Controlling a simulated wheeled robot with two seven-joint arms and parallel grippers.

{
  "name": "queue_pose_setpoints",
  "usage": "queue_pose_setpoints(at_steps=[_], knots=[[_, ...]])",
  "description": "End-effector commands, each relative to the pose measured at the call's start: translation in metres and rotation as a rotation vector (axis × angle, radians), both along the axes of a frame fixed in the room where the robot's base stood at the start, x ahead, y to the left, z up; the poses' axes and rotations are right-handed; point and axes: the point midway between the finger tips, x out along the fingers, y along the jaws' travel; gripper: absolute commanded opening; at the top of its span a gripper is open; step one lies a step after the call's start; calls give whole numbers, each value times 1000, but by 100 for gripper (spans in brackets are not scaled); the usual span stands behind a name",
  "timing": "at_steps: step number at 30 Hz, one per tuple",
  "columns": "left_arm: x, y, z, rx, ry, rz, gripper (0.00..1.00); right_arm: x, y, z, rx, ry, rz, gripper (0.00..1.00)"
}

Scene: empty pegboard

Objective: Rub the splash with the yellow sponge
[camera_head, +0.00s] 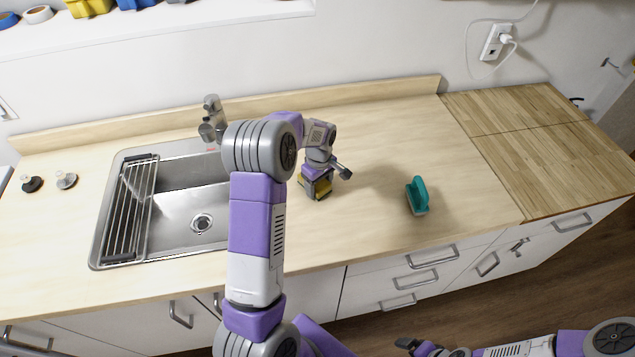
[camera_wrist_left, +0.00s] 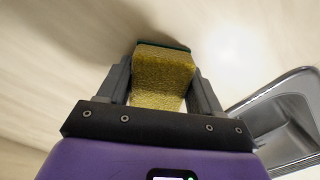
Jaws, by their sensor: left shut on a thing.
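My left gripper (camera_head: 318,190) is over the wooden counter, just right of the sink. It is shut on the yellow sponge (camera_wrist_left: 163,78), which sits between both fingers in the left wrist view and has a dark green layer at its far edge. A little of the sponge (camera_head: 323,187) shows below the gripper in the head view. The sponge is at or close above the counter; I cannot tell whether it touches. I cannot make out a splash; the arm and gripper cover part of the counter. My right gripper (camera_head: 418,346) is low at the bottom edge, its fingers unclear.
A steel sink (camera_head: 184,215) with a rack and a faucet (camera_head: 212,118) is left of the gripper. Two small stoppers (camera_head: 66,180) lie far left. The counter (camera_head: 400,135) between gripper and wooden boards is mostly clear.

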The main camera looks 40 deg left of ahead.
Motion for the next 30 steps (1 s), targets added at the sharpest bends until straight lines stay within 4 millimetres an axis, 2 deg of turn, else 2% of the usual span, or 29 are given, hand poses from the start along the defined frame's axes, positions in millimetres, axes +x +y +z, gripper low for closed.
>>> queue_pose_setpoints(at_steps=[6, 8, 10, 30], knots=[[-4, -16, -1, 0, 3, -2, 17, 0, 0, -1, 0, 1, 0, 92], [-4, -16, 5, 1, 3, 0, 17, 0, 0, 5, 0, 1, 0, 92], [-3, -15, 23, 0, -4, 1, 17, 0, 0, 11, 0, 0, 0, 92], [-5, -14, 79, 0, 0, 5, 17, 0, 0, 53, 0, 0, 0, 92]])
